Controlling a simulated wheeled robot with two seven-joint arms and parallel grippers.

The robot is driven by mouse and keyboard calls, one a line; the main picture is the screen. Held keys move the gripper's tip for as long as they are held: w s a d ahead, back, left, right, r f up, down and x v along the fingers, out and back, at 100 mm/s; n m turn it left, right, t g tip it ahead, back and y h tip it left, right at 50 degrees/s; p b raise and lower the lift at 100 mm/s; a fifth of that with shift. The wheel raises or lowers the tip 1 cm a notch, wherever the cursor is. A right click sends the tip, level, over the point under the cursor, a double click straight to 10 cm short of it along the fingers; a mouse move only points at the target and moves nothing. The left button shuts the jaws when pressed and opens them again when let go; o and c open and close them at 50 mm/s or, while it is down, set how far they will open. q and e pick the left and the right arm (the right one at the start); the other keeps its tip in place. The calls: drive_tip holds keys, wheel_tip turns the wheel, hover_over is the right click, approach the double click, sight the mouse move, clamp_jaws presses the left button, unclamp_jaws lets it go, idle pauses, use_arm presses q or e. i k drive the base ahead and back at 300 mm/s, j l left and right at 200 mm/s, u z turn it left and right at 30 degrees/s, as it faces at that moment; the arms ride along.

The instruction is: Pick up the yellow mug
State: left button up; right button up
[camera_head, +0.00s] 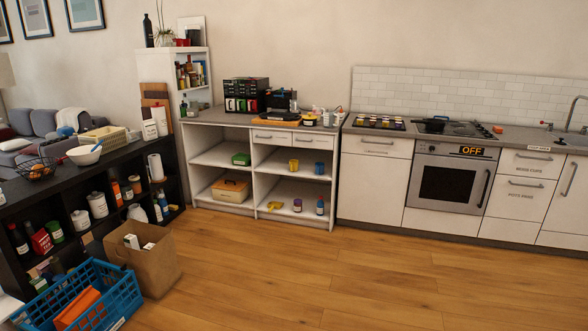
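A small yellow mug (294,165) stands on the middle shelf in the right bay of the open white shelf unit (249,190), below the counter. A blue mug (319,168) stands just to its right on the same shelf, apart from it. The yellow mug is small in the view and its handle is hard to make out. Neither of my grippers shows in this view.
The wooden floor (330,275) before the shelf unit is clear. An oven (446,184) and cabinets line the right.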

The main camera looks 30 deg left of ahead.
sight(293, 164)
drive_tip(key=i+j+u, duration=0.35)
drive_tip(key=i, duration=0.15)
drive_tip(key=i+j+u, duration=0.15)
drive_tip(key=i+u, duration=0.15)
drive_tip(key=i, duration=0.25)
drive_tip(key=i+j+u, duration=0.1)
drive_tip(key=i+u, duration=0.25)
drive_tip(key=i, duration=0.2)
